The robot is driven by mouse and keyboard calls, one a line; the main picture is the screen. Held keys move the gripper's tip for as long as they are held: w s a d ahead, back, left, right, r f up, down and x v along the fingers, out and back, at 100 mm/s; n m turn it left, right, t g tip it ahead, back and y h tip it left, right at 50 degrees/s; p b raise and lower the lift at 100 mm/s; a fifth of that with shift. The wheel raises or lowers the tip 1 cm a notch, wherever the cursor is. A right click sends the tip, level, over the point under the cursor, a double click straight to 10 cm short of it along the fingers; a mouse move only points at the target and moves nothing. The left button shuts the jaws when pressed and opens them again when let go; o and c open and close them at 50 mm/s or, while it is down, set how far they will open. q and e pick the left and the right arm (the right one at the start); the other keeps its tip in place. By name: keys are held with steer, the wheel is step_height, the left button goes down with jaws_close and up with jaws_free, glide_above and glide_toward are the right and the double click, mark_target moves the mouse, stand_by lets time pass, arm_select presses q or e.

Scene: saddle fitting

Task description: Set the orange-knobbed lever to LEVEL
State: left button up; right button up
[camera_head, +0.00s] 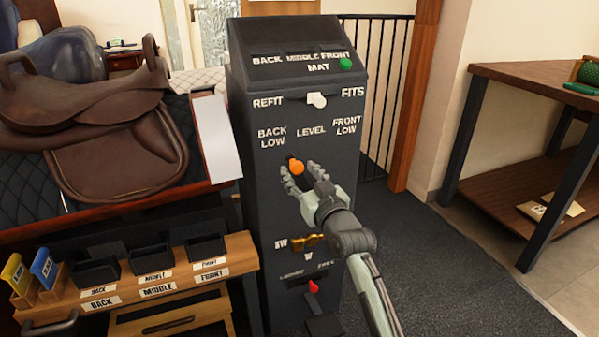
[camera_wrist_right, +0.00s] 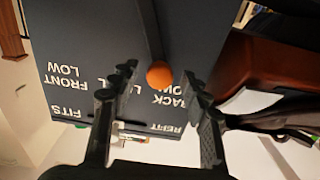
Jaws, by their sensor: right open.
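The orange-knobbed lever (camera_head: 296,167) is on the front of the dark column, below the labels BACK LOW, LEVEL (camera_head: 311,131) and FRONT LOW. In the right wrist view, the orange knob (camera_wrist_right: 159,74) ends a dark shaft that slants toward the BACK LOW side. The knob appears between LEVEL and BACK LOW. My right gripper (camera_head: 299,174) is open at the knob, with a finger on each side. In the wrist view its fingertips (camera_wrist_right: 159,80) stand apart with visible gaps to the knob. Fingers partly hide LEVEL there. My left gripper is out of view.
The column (camera_head: 255,205) also carries a white knob (camera_head: 317,100), a green button (camera_head: 346,64), a brass knob (camera_head: 308,242) and a red lever (camera_head: 313,287). A brown saddle (camera_head: 85,110) is on the left. A bin bench (camera_head: 180,262) stands below it. Open floor lies right.

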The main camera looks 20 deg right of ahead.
steer(key=shift+w, duration=0.4)
jaws_close()
